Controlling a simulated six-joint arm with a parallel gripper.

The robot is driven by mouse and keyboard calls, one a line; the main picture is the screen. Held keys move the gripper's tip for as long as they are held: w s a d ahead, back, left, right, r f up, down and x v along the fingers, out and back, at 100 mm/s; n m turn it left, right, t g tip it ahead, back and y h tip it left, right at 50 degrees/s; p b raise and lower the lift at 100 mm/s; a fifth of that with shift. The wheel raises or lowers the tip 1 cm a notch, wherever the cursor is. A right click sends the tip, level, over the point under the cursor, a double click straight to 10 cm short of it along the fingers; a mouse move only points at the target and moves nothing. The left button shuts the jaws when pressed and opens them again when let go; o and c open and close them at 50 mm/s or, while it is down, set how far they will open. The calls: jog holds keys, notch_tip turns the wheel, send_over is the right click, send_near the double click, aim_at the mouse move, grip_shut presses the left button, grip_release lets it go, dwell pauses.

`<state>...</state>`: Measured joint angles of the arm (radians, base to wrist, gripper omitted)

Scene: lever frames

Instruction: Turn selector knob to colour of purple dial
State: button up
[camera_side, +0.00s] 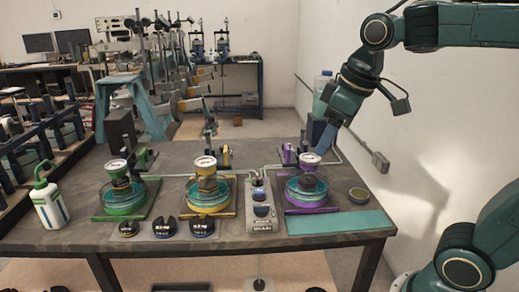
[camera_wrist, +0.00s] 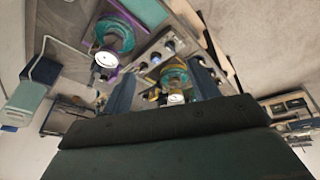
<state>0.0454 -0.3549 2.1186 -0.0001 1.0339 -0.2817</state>
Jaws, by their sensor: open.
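The purple dial (camera_side: 310,158) is a white-faced gauge above a glass bowl on a purple base, right of centre on the bench. It also shows in the wrist view (camera_wrist: 106,59), left of my fingers. A grey panel (camera_side: 262,226) with several dark round knobs (camera_side: 261,210) stands between the yellow and purple stations; it also shows in the wrist view (camera_wrist: 143,66). I cannot tell which knob is the selector or where it points. My gripper (camera_side: 321,146) is open and empty, just above and behind the purple dial, apart from the panel.
A yellow station (camera_side: 209,207) and a green station (camera_side: 124,205) with similar gauges stand to the left. Dark weights (camera_side: 166,228) lie along the front edge, with a white-green bottle (camera_side: 48,203) at far left. A teal mat (camera_side: 340,222) lies clear at front right.

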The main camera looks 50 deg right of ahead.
jog(key=w+d+n+g, duration=0.2)
jog(key=w+d+n, duration=0.1)
jog(key=w, duration=1)
jog(key=n+g, duration=0.2)
jog(key=n, duration=0.1)
send_over(258, 176)
notch_tip(258, 176, down, 8)
jog(key=shift+f, duration=0.2)
notch_tip(258, 176, down, 14)
jog(key=shift+r, duration=0.25)
jog(key=c, duration=1)
